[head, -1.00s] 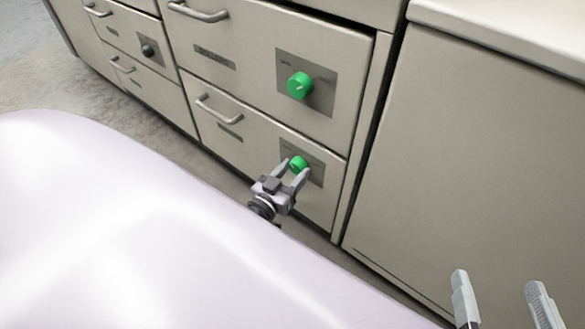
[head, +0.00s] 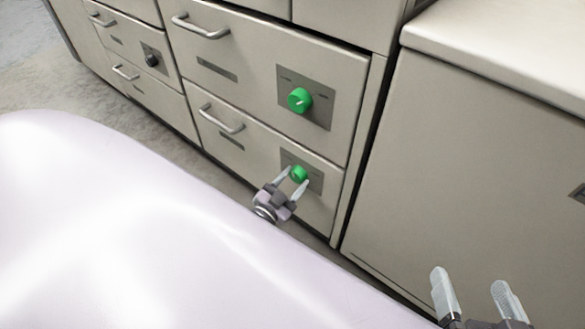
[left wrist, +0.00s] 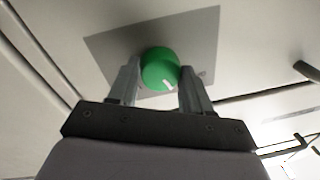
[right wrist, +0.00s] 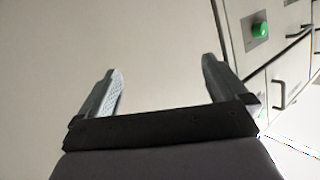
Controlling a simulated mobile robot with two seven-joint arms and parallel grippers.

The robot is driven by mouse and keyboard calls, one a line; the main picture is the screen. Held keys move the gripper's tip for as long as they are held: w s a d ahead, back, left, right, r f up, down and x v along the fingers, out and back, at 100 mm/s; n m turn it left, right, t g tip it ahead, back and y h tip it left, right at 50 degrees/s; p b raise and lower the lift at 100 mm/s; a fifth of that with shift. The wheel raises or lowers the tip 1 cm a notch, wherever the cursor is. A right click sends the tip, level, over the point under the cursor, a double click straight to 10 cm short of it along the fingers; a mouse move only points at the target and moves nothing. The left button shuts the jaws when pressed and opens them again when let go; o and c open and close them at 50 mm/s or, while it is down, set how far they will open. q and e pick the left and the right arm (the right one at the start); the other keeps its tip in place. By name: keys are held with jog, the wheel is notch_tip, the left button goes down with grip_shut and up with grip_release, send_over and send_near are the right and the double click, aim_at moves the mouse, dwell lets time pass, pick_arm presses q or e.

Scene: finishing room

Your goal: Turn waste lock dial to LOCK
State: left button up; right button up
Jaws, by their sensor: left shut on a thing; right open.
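A green lock dial (head: 299,174) sits on a grey plate (head: 316,180) on the lower drawer front. My left gripper (head: 293,180) is shut on this dial, with one finger on each side. The left wrist view shows the dial (left wrist: 160,70) between the fingertips, its white pointer mark toward the lower right of the picture. The lettering on the plate is too small to read. A second green dial (head: 300,100) is on the drawer above, untouched. My right gripper (head: 478,290) is open and empty at the lower right.
Drawer handles (head: 222,118) stick out left of the dials. A black knob (head: 151,60) is on a drawer further left. A plain cabinet (head: 460,160) with a pale countertop (head: 510,50) stands on the right. Floor (head: 60,90) is clear at the left.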

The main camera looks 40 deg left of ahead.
pick_arm(q)
jog(key=m, duration=0.4)
jog(key=shift+p, duration=0.4)
jog(key=m, duration=0.4)
jog(key=shift+a+f+t+h, duration=0.1)
jog(key=shift+t+h, duration=0.2)
jog(key=m, duration=0.5)
jog(key=shift+h, duration=0.4)
jog(key=shift+m, duration=1.4)
pick_arm(e)
jog(key=shift+w+a+r+g, duration=0.1)
jog(key=shift+a+g, duration=0.2)
jog(key=shift+a, duration=0.05)
pick_arm(q)
jog(key=shift+h, duration=0.3)
jog(key=o, duration=1)
jog(key=shift+o, duration=0.2)
jog(key=shift+s+a, duration=0.1)
jog(key=shift+s, duration=0.05)
pick_arm(e)
jog(key=shift+d+f, duration=0.1)
jog(key=shift+f, duration=0.1)
